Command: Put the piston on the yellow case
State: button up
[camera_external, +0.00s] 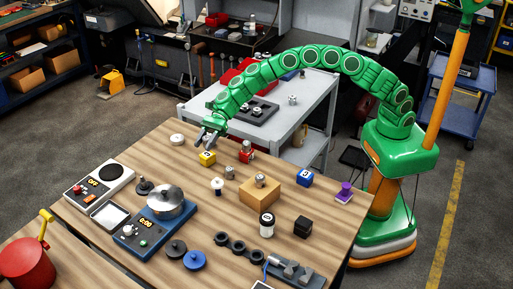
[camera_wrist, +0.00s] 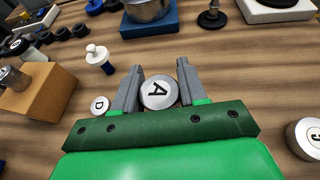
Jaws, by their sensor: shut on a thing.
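My gripper (camera_external: 209,138) is low over the table at the left end of my arm. In the wrist view its two fingers (camera_wrist: 156,88) are on both sides of a silver piston (camera_wrist: 159,93) with an "A" on its round top, and hold it. The yellow case (camera_external: 207,159) is a small block standing on the wooden table, just below my gripper in the external view. The wrist view does not show the yellow case. I cannot tell whether the held piston touches it.
A piston marked "D" (camera_wrist: 99,104) and a white-topped peg (camera_external: 217,184) stand nearby. A red case (camera_external: 246,156) with a metal part on top is right of my gripper. A white round part (camera_external: 177,139) is to its left. A wooden block (camera_external: 259,193) stands farther right.

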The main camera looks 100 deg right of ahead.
aim_at(205, 156)
jog(key=shift+w+f, duration=0.2)
jog(key=shift+f, duration=0.25)
jog(key=shift+a+f, duration=0.1)
jog(key=shift+f, duration=1.35)
jog(key=o, duration=1.1)
jog(key=shift+f, duration=0.1)
